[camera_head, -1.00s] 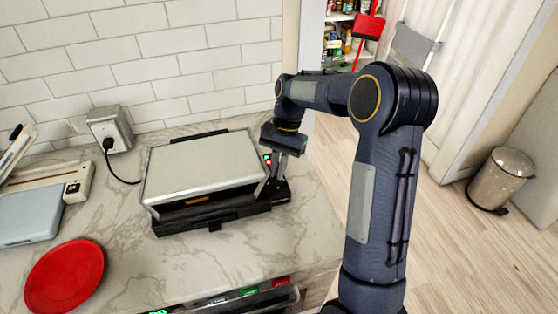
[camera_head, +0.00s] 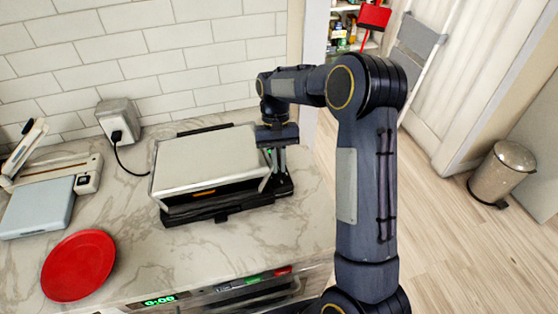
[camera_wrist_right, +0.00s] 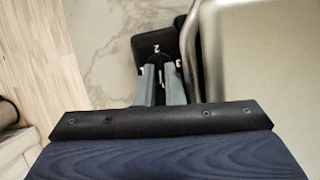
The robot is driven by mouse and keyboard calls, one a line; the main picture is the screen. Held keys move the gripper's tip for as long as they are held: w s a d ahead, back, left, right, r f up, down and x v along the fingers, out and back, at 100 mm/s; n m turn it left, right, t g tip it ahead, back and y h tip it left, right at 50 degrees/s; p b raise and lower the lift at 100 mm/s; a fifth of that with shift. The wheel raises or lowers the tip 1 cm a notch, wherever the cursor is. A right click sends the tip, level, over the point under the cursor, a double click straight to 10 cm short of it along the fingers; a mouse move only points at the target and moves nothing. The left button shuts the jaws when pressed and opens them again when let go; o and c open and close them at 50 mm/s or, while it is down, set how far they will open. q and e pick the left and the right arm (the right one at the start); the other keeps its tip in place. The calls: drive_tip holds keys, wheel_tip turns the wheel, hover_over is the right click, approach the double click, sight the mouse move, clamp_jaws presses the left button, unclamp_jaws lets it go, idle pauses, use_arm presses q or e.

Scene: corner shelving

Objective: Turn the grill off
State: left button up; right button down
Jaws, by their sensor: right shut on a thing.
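The grill (camera_head: 208,165), with a light grey lid and a dark base, stands on the marble counter. Its lid looks slightly raised at the front, with an orange patch below. My right gripper (camera_head: 280,166) points down at this panel, beside the lid. In the wrist view its fingers (camera_wrist_right: 165,80) are close together, shut on the grill's knob, which they mostly hide. A small green light shows beside the gripper. My left gripper is not in view.
A red plate (camera_head: 78,265) lies at the front left of the counter. A wall outlet (camera_head: 118,120) with a plugged black cord is behind. A light blue and white appliance (camera_head: 40,207) stands at the left. The counter right of the grill is clear.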

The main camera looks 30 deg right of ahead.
idle(0.4)
drive_tip(key=c, duration=1.6)
unclamp_jaws()
drive_tip(key=shift+o, duration=0.4)
drive_tip(key=shift+r, duration=0.15)
